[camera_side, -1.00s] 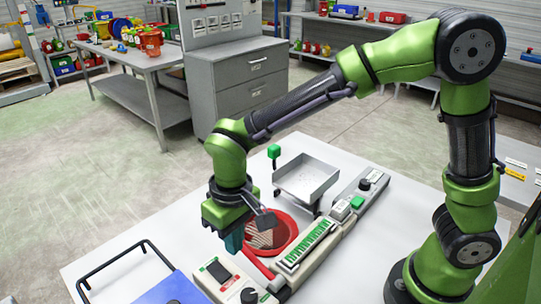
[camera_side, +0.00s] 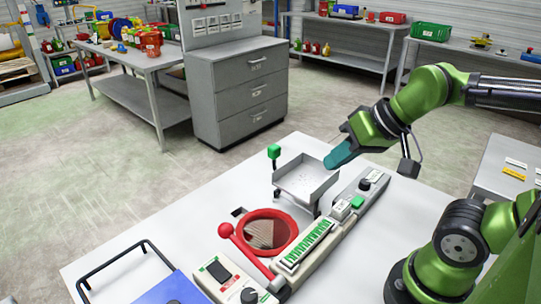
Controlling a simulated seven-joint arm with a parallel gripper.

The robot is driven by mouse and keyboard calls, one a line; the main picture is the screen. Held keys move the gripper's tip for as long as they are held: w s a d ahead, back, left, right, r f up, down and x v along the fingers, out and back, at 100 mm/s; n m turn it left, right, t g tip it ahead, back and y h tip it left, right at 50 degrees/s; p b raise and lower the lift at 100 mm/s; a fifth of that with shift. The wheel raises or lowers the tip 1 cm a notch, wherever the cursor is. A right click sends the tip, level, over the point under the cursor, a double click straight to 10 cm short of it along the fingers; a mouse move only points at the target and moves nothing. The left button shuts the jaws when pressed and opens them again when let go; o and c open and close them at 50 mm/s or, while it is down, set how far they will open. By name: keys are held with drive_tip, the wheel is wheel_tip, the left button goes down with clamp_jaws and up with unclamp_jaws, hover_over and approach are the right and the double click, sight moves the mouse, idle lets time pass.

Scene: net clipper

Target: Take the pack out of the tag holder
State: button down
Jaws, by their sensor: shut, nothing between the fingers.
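My gripper (camera_side: 338,157) has teal fingers that are shut and empty. It is in the air at the right, by the grey metal tray (camera_side: 305,180), pointing left and slightly down. A row of green-and-white tags (camera_side: 306,243) sits in a pale holder on the long machine body; it may be the tag holder. I cannot make out a separate pack. A red ring (camera_side: 293,230) with a net-like, striped surface inside lies to the left of the tags. A red lever with a ball end (camera_side: 226,230) leans beside the ring.
A control box with a dark screen (camera_side: 217,270) and a knob is at the front. A blue object (camera_side: 172,291) and a black tubular rail (camera_side: 112,262) are at the front left. A green knob on a post (camera_side: 273,152) stands behind the tray.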

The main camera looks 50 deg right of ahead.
drive_tip(key=c, duration=1.8)
unclamp_jaws()
drive_tip(key=o, duration=1.1)
drive_tip(key=n+g+h, duration=0.2)
drive_tip(key=n+g, duration=0.2)
drive_tip(key=g, duration=0.3)
hover_over(342, 206)
wheel_tip(342, 206, down, 3)
drive_tip(key=f, duration=1)
drive_tip(key=shift+a+f, duration=0.2)
drive_tip(key=shift+f, duration=0.05)
drive_tip(key=shift+d+f, duration=0.15)
drive_tip(key=shift+f, duration=2.65)
